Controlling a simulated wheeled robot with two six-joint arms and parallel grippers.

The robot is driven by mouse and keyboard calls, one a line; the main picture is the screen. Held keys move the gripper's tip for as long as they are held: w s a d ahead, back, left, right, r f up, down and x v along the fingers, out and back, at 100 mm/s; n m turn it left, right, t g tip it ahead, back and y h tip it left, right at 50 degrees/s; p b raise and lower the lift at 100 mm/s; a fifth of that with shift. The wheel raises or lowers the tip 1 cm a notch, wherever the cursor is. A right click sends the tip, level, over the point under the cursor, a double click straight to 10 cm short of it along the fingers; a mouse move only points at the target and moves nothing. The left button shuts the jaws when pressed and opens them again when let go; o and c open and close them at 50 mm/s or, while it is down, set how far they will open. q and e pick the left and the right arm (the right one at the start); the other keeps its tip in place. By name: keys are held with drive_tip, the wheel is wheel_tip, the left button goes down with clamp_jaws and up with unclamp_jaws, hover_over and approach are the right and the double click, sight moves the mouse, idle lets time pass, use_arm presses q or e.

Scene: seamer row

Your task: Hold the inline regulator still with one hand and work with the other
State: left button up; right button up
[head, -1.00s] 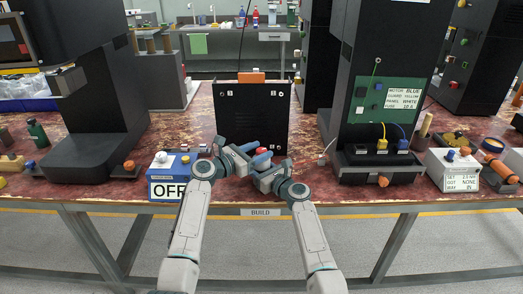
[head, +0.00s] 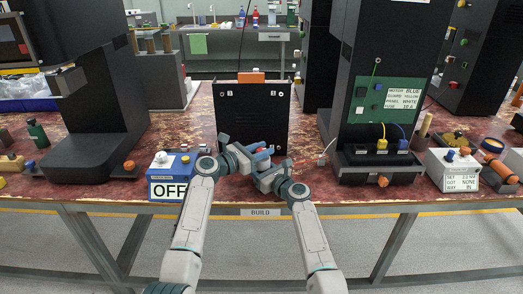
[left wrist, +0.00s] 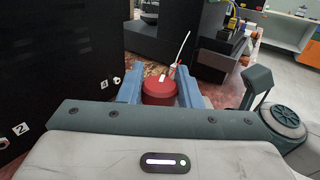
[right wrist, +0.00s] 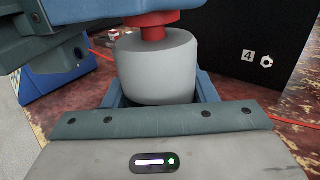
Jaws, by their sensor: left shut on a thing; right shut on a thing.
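The inline regulator shows as a grey cylinder (right wrist: 158,68) with a red knob on top (left wrist: 160,92). In the left wrist view, the red knob sits between the blue fingers of my left gripper (head: 262,149), with a thin white pointer standing near it. My left gripper is shut on the knob from above. My right gripper (head: 268,171) is shut on the grey body below. In the head view the regulator is mostly hidden by both grippers.
A black panel (head: 252,113) stands just behind the grippers. A blue box with an OFF sign (head: 170,190) is to the left. A black machine with a green panel (head: 385,102) and a white box (head: 452,170) stand to the right. The bench front is close.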

sight(261, 150)
use_arm(q)
drive_tip(key=shift+w+f+m+g+h, duration=0.1)
drive_tip(key=shift+m+g+h, duration=0.6)
drive_tip(key=shift+m+g, duration=0.75)
drive_tip(key=shift+m+g+h, duration=0.7)
drive_tip(key=shift+m+g, duration=0.15)
drive_tip(key=shift+g, duration=1.2)
drive_tip(key=shift+m+g, duration=0.3)
drive_tip(key=shift+g, duration=0.3)
drive_tip(key=o, duration=1)
drive_tip(key=shift+r, duration=0.2)
wheel_tip(261, 150, up, 10)
drive_tip(key=shift+f, duration=0.15)
